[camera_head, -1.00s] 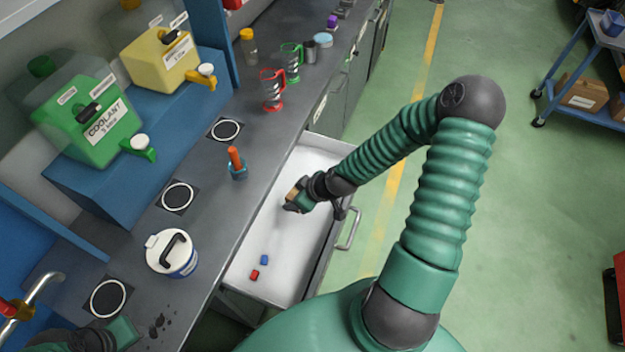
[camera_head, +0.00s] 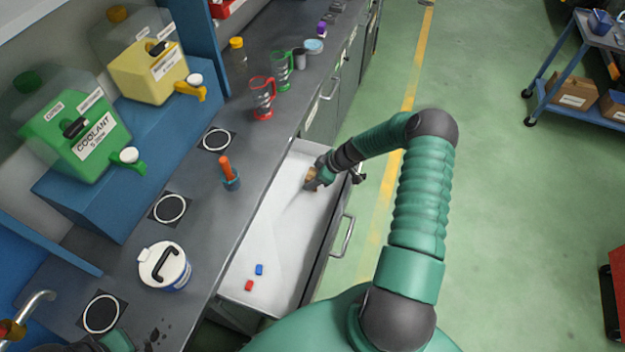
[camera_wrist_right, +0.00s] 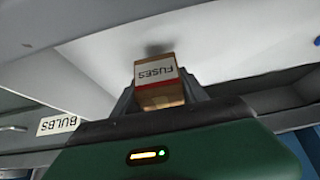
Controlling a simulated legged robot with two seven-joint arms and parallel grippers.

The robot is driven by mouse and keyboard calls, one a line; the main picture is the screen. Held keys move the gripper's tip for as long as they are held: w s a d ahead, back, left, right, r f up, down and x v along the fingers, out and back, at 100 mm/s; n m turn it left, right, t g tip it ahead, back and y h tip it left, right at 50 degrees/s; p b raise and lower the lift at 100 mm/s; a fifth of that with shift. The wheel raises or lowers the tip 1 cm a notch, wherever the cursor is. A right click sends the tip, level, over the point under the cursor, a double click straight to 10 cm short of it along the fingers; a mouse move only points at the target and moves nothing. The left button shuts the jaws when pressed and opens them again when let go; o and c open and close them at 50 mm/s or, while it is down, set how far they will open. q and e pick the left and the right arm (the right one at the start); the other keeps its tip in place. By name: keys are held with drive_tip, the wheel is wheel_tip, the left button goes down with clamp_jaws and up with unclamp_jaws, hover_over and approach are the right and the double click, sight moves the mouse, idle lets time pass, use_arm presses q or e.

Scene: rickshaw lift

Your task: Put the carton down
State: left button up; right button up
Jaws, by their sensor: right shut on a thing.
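The carton is a small brown box with a white FUSES label and a red band; it shows in the right wrist view (camera_wrist_right: 158,85) and as a small brown patch in the head view (camera_head: 311,180). My right gripper (camera_head: 316,180) is shut on it, with a finger on each side in the wrist view. It holds the carton at the far end of the open white drawer (camera_head: 275,220). A soft shadow lies on the white surface near the carton; whether they touch I cannot tell. Part of my left arm (camera_head: 115,341) shows at the bottom left; its fingers cannot be made out.
A blue block (camera_head: 259,269) and a red block (camera_head: 249,285) lie in the drawer's near end. The grey bench (camera_head: 195,235) beside it carries a white-lidded tub (camera_head: 165,266), an orange-handled tool (camera_head: 229,174) and jugs. The drawer's middle is clear. A BULBS label (camera_wrist_right: 58,125) shows in the wrist view.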

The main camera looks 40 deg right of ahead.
drive_tip(key=shift+w+d, duration=0.3)
drive_tip(key=shift+w, duration=0.05)
drive_tip(key=f, duration=0.2)
drive_tip(key=f+p, duration=0.1)
drive_tip(key=shift+a+f, duration=0.15)
drive_tip(key=shift+a, duration=0.1)
drive_tip(key=o, duration=1.4)
drive_tip(key=shift+d+f, duration=0.1)
drive_tip(key=shift+d, duration=0.1)
